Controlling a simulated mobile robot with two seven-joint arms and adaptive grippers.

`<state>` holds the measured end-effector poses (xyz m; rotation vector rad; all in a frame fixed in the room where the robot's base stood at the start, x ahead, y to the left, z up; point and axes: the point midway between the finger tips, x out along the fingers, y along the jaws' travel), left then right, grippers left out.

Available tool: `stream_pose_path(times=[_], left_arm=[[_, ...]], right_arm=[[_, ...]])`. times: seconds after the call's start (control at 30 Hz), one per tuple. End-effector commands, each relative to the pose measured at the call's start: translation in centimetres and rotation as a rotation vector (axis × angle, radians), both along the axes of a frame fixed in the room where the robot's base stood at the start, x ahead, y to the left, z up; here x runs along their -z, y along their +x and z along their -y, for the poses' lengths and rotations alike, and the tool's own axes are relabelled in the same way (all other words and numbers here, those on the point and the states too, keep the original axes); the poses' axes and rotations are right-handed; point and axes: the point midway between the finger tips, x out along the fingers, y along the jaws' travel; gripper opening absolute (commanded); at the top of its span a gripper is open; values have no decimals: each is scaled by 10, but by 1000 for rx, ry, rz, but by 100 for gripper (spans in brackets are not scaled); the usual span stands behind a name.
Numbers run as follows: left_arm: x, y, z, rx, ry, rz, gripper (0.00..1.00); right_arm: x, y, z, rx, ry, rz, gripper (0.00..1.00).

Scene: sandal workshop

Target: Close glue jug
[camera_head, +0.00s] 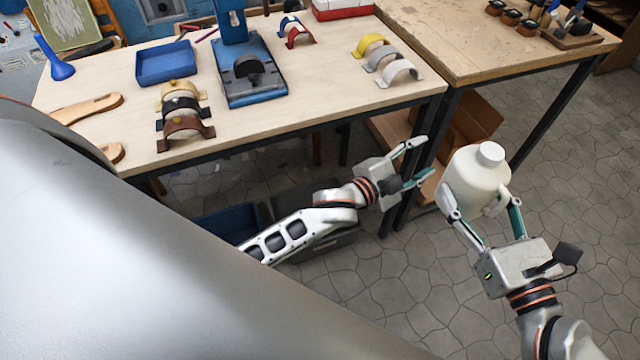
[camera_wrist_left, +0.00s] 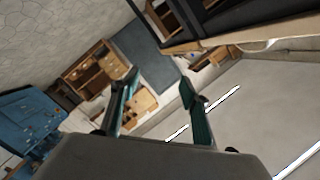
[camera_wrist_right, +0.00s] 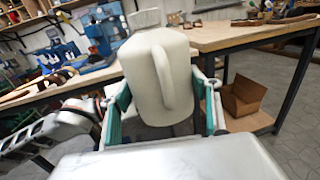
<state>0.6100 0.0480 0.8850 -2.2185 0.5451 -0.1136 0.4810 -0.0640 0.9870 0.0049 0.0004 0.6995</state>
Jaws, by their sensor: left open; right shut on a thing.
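The glue jug (camera_head: 476,180) is a cream-white jug with a side handle and a white cap (camera_head: 490,153) on its top. It is held in the air, upright or slightly tilted, in front of the tables. My right gripper (camera_head: 483,212) is shut on the jug, with one finger on each side. The right wrist view shows the jug (camera_wrist_right: 158,75) between the fingers, its handle facing the camera. My left gripper (camera_head: 422,160) is open and empty, to the left of the jug and apart from it. Whether the cap is fully seated cannot be told.
A workbench (camera_head: 330,75) holds a blue press (camera_head: 250,75), a blue tray (camera_head: 166,64) and several sandal straps. A second table (camera_head: 460,40) stands at the back right. A cardboard box (camera_wrist_right: 243,97) is on its lower shelf. The floor around the jug is free.

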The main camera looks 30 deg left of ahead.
Motion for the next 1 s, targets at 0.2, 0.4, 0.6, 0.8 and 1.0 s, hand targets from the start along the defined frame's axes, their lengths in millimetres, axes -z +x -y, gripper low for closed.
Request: stream_pose_path(times=[0.2, 0.4, 0.6, 0.8, 1.0], left_arm=[[79, -65, -47, -109, -172, -236, 45], [139, -134, -91, -228, -311, -427, 45], [179, -200, -128, -343, -421, -578, 45], [197, -238, -149, -413, -478, -654, 45], [201, -247, -154, -431, -491, -671, 45]], right_arm=[[-1, 0, 0, 0, 1, 2, 2], [-1, 0, 0, 0, 1, 2, 2], [-1, 0, 0, 0, 1, 2, 2], [-1, 0, 0, 0, 1, 2, 2], [-1, 0, 0, 0, 1, 2, 2]])
